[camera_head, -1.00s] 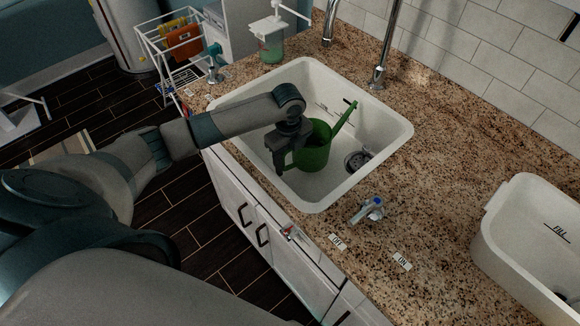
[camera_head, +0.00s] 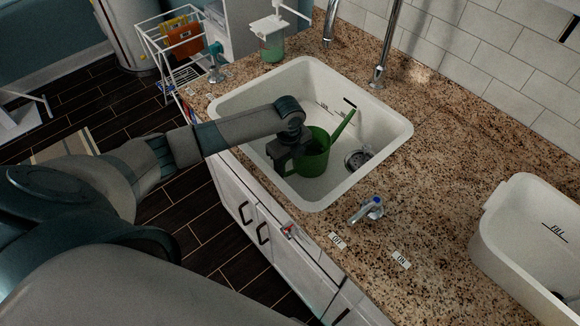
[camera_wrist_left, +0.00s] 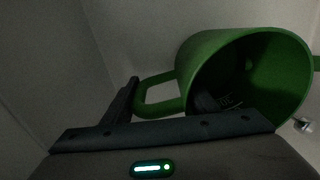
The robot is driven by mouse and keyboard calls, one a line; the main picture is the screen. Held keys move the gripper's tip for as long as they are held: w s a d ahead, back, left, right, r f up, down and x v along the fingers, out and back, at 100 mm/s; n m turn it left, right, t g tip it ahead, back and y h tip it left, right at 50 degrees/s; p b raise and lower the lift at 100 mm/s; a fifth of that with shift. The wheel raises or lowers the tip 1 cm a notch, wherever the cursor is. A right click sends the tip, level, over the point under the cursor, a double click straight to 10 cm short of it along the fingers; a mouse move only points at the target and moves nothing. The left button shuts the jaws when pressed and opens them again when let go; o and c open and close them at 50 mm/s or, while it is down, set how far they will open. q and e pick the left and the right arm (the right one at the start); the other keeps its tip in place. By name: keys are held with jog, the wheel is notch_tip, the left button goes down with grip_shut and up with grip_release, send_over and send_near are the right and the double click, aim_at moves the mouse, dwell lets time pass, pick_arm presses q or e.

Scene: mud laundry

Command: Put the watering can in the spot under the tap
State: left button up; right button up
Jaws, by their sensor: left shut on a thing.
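The green watering can (camera_head: 314,158) is inside the white sink (camera_head: 398,135), with its spout pointing up and to the right. My left gripper (camera_head: 287,168) is low in the sink, at the can's left side. It is shut on the can's handle, which shows in the left wrist view (camera_wrist_left: 150,108) beside the can's open top (camera_wrist_left: 252,75). I cannot tell if the can touches the sink floor. My right gripper is out of view.
A drain (camera_head: 357,160) is in the sink floor, right of the can. A blue-tipped lever (camera_head: 368,210) is on the granite counter (camera_head: 445,150) near the sink's front-right edge. A white basin (camera_head: 525,240) stands at the right. A soap dispenser (camera_head: 272,42) stands at the back left.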

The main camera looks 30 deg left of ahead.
pick_arm(q)
jog(key=o, duration=1.7)
jog(key=shift+f, duration=0.1)
notch_tip(320, 180, up, 12)
jog(key=shift+s+r+b, duration=0.15)
jog(key=shift+b, duration=0.9)
